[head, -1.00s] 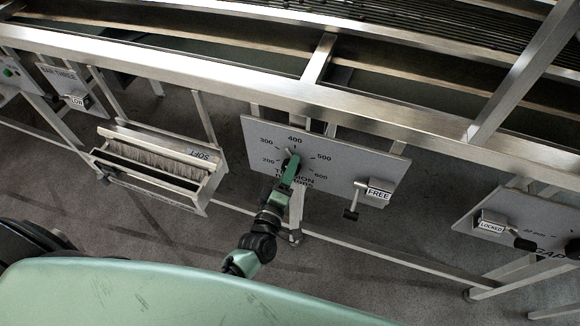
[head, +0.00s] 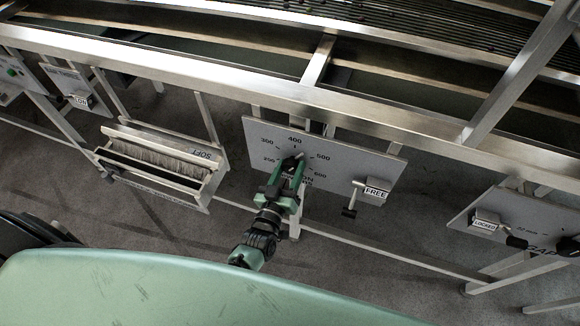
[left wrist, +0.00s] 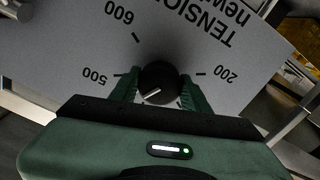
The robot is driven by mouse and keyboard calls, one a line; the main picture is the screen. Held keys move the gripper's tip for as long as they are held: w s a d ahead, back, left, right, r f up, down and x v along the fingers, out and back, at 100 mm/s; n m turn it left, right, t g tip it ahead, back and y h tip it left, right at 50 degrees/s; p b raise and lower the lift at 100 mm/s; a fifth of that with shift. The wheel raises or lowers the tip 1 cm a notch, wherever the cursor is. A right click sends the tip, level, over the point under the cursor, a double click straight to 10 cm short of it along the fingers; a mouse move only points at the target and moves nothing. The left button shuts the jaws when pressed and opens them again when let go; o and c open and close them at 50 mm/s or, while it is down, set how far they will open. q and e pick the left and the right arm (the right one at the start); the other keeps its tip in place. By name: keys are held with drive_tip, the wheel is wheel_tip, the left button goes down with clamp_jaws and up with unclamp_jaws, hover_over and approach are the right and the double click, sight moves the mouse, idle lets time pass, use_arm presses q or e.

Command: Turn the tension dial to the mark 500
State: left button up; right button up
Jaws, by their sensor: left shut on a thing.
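The tension dial (head: 291,161) is a round black knob with a white pointer line on a grey panel (head: 370,157) printed with several numbers. In the left wrist view the knob (left wrist: 160,79) sits between the green fingers, and its line points toward the lower left, between the mark 500 at the left and the hidden lower part of the scale. In the head view the pointer is between 400 and 500. My left gripper (head: 288,170) is shut on the knob; it also shows in the left wrist view (left wrist: 159,90). My right gripper is out of view.
A lever with a FREE label (head: 376,192) is on the same panel, right of the dial. A brush box marked SOFT (head: 160,165) hangs to the left. A panel with a LOCKED label (head: 485,224) is at the right. Steel frame rails run above.

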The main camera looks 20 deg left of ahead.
use_arm(q)
drive_tip(key=m, duration=0.5)
drive_tip(key=shift+f+m, duration=0.1)
drive_tip(key=shift+m, duration=0.2)
idle(0.5)
drive_tip(key=o, duration=1.4)
drive_tip(key=shift+c, duration=0.2)
drive_tip(key=shift+p, duration=0.3)
drive_tip(key=shift+s, duration=0.1)
drive_tip(key=s+b, duration=0.1)
drive_tip(key=s, duration=0.6)
drive_tip(key=shift+s, duration=0.35)
drive_tip(key=shift+a, duration=0.15)
